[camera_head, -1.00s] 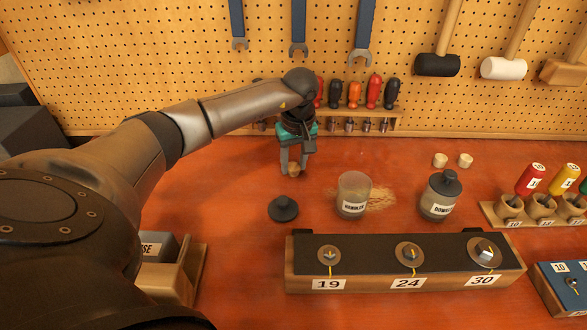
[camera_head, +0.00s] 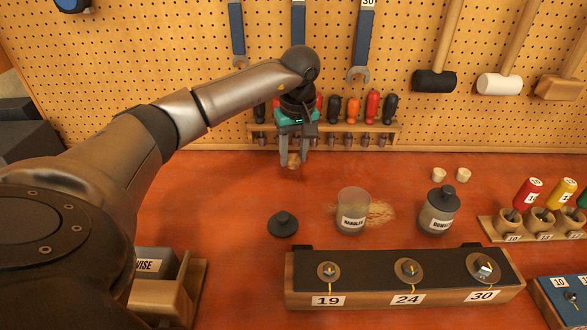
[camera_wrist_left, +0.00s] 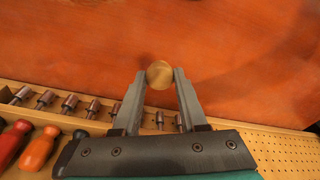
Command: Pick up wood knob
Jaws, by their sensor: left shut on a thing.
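A round wood knob (camera_head: 293,163) is between the fingertips of my left gripper (camera_head: 294,161). In the left wrist view the knob (camera_wrist_left: 159,74) shows as a pale wooden disc, with one finger against each side. My left gripper (camera_wrist_left: 160,82) is shut on it, fingers pointing down, and holds it over the red-brown bench behind the black lid. The finger tips partly hide the knob in the head view. Two more light wood knobs (camera_head: 439,174) (camera_head: 463,174) stand together on the bench to the right. My right gripper is not in view.
The black lid (camera_head: 283,223), open "HANDLES" jar (camera_head: 353,213) and lidded jar (camera_head: 439,211) stand in front. A screwdriver rack (camera_head: 330,129) is close behind my left gripper. The bolt block (camera_head: 405,283) lies at the front. Bench left of the lid is clear.

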